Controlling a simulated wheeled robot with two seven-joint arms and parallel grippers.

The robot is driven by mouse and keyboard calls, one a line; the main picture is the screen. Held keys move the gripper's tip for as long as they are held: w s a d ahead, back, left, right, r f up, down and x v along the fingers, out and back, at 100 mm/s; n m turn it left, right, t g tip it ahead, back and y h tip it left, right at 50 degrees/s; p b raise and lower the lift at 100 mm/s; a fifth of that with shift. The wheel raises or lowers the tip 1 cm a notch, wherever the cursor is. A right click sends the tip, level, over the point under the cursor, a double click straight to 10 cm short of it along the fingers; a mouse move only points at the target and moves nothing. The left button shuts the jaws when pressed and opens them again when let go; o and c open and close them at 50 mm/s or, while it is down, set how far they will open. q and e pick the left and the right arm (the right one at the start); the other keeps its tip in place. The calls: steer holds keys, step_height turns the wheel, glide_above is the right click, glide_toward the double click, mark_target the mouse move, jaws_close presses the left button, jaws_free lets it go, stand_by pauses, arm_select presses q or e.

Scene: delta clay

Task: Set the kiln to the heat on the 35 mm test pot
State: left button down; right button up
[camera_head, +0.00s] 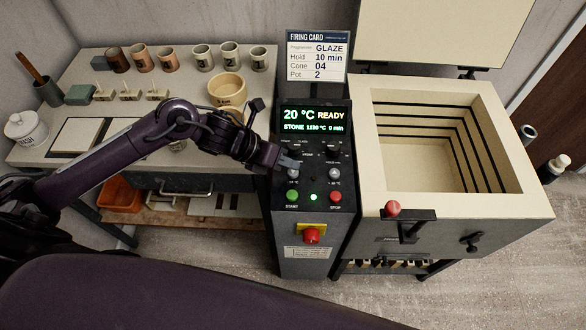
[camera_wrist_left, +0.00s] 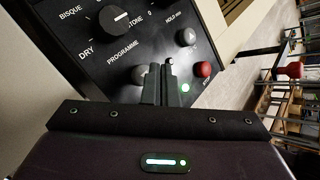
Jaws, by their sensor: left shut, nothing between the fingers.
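The kiln's control panel (camera_head: 313,195) shows 20 °C READY and STONE 1130 °C 0 min on its display (camera_head: 314,121). My left gripper (camera_head: 292,162) is shut and empty, with its tips at the panel by the left grey button (camera_head: 293,173). In the left wrist view the shut fingers (camera_wrist_left: 163,75) are beside that grey button (camera_wrist_left: 139,73); I cannot tell whether they touch it. The programme dial (camera_wrist_left: 114,19) is above them. My right gripper is out of view.
A firing card (camera_head: 317,57) reads GLAZE, Hold 10 min, Cone 04, Pot 2. The kiln (camera_head: 520,205) is open and empty, its lid (camera_head: 435,30) raised. A red stop button (camera_head: 335,196) and a larger red knob (camera_head: 312,235) are below the grey buttons. A bowl (camera_head: 227,88) is on the bench.

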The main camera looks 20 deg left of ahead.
mark_target(288, 173)
arm_select(q)
steer(key=shift+r+p, duration=1.55)
steer(key=shift+r, duration=0.95)
